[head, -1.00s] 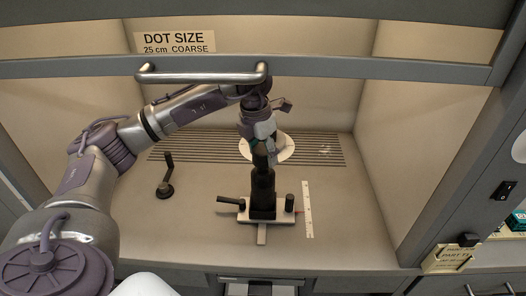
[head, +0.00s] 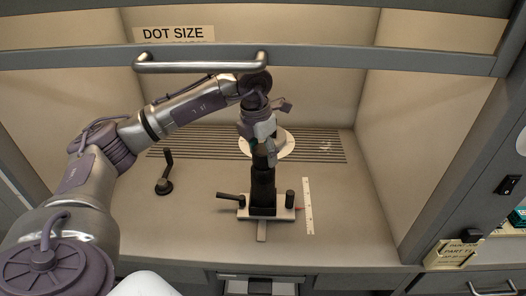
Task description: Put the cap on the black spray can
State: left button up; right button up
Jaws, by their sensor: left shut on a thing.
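The black spray can (head: 263,190) stands upright in a pale clamp base (head: 283,214) in the middle of the cabinet floor. My left arm reaches in from the left, and my left gripper (head: 263,150) points down right over the can's top. It is shut on a small dark piece that I take to be the cap, mostly hidden by the fingers. The piece lines up with the can's top; I cannot tell whether they touch or whether the cap is seated. My right gripper is not in view.
A round white disc (head: 286,146) lies behind the can on the slotted grille (head: 325,148). A black crank (head: 165,176) stands to the left, a white ruler (head: 308,205) lies to the right. A sash bar with a metal handle (head: 200,63) crosses above my forearm.

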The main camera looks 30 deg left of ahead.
pick_arm(q)
jog(key=shift+f+b, duration=0.55)
jog(key=shift+f, duration=0.2)
jog(key=shift+s+f, duration=0.15)
jog(key=shift+f, duration=0.1)
dwell(0.6)
jog(key=o, duration=1.2)
jog(key=shift+c, duration=0.2)
jog(key=shift+r, duration=0.1)
jog(key=shift+o, duration=1.2)
jog(key=shift+r, duration=0.1)
